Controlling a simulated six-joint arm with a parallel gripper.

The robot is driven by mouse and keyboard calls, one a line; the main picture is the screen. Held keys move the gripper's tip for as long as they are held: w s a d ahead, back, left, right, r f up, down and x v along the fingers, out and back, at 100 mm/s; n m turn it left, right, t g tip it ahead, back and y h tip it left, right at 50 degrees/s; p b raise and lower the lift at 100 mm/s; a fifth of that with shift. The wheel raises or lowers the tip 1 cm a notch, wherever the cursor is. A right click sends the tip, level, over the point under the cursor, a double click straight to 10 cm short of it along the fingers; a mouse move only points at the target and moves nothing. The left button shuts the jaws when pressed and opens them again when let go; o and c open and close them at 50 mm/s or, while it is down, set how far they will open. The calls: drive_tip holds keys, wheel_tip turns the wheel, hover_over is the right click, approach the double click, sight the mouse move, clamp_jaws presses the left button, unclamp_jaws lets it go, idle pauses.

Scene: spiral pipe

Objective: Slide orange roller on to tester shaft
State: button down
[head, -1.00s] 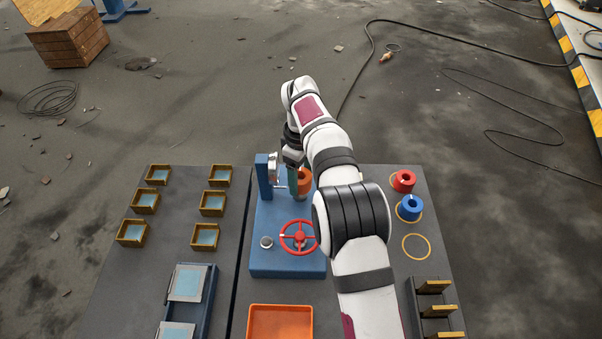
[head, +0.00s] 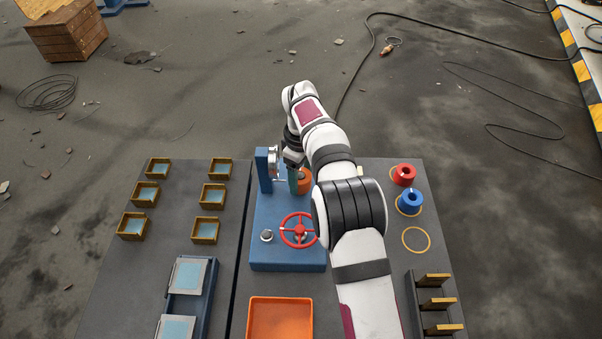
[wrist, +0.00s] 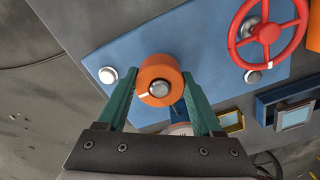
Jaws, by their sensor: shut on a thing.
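The orange roller (head: 306,186) is at the blue tester (head: 262,215), partly hidden by my gripper and arm in the head view. My gripper (wrist: 160,77) is shut on it, with a green finger on each side. In the wrist view the roller (wrist: 153,69) faces me, with a white mark on its face and a round silver piece in its bore. I cannot tell whether that piece is the shaft end, or how far the roller sits on it. The tester has an upright blue block (head: 263,171) on its left, with a silver round part (head: 273,161) beside it.
A red handwheel (head: 300,230) and a silver knob (head: 267,236) stand on the tester's front. Red (head: 404,174) and blue (head: 409,204) rollers stand to the right, near an empty yellow ring (head: 416,240). An orange tray (head: 280,319) lies in front; small boxes stand left.

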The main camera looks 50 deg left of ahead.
drive_tip(key=shift+f, duration=0.2)
unclamp_jaws()
drive_tip(key=shift+f, duration=0.1)
wheel_tip(320, 180, up, 12)
drive_tip(key=w+d+r+m, duration=0.2)
drive_tip(key=d+r+m, duration=0.3)
drive_tip(key=d, duration=0.6)
drive_tip(key=w+d+r+m, duration=0.2)
drive_tip(key=d+r+m, duration=0.35)
drive_tip(key=d, duration=0.65)
drive_tip(key=s+d+f+m+y, duration=0.1)
drive_tip(key=s+d+m, duration=0.8)
drive_tip(key=d, duration=0.5)
drive_tip(key=s+d+f+m, duration=0.3)
drive_tip(key=s, duration=0.3)
drive_tip(key=s+d+f+m, duration=0.3)
drive_tip(key=s+m, duration=0.1)
drive_tip(key=s, duration=0.2)
drive_tip(key=shift+s+f+y, duration=0.3)
drive_tip(key=shift+s+y, duration=0.1)
